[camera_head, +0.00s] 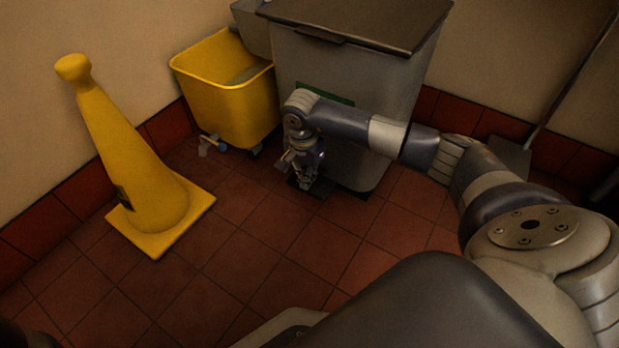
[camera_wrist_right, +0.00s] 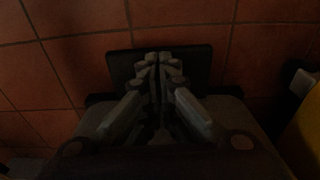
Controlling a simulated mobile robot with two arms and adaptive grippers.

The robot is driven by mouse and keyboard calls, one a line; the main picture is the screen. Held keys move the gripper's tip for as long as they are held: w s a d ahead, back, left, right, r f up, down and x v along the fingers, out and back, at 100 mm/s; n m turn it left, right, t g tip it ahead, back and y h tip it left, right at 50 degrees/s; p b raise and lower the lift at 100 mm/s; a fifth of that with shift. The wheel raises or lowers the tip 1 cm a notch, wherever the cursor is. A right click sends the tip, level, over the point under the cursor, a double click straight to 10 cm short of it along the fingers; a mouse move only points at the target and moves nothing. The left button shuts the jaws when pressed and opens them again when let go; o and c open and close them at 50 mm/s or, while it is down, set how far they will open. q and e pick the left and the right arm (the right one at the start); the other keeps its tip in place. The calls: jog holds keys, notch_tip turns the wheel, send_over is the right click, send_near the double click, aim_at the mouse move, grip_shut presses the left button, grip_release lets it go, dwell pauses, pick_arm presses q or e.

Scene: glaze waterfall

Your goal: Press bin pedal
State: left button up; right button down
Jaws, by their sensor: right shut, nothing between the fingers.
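The grey bin (camera_head: 335,75) with a dark flat lid (camera_head: 360,22) stands against the back wall, and its lid looks closed. Its black pedal (camera_head: 318,190) juts out at floor level in front. My right gripper (camera_head: 304,185) points down at the pedal. In the right wrist view the shut, empty fingers (camera_wrist_right: 158,62) lie over the black pedal plate (camera_wrist_right: 195,62). I cannot tell whether the fingertips touch it. My left gripper is not in view.
A yellow mop bucket (camera_head: 222,95) on casters stands left of the bin. A yellow floor cone (camera_head: 140,165) stands further left. A long-handled dustpan (camera_head: 510,155) leans at the right. The tiled floor (camera_head: 270,255) in front is clear.

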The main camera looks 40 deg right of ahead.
jog(key=shift+s+f, duration=0.1)
jog(key=shift+f, duration=2.05)
jog(key=shift+r, duration=0.1)
jog(key=shift+a+r, duration=0.15)
jog(key=shift+a, duration=0.05)
jog(key=shift+s+a+r+p, duration=0.2)
jog(key=shift+a+r+p, duration=0.05)
jog(key=shift+a+p, duration=0.25)
jog(key=shift+s+a+r+p, duration=0.25)
jog(key=shift+a+p, duration=0.15)
jog(key=shift+p, duration=0.15)
jog(key=shift+a, duration=0.3)
jog(key=shift+s+f, duration=0.1)
jog(key=shift+f, duration=0.05)
notch_tip(320, 180, up, 12)
jog(key=a, duration=0.1)
jog(key=shift+s, duration=0.2)
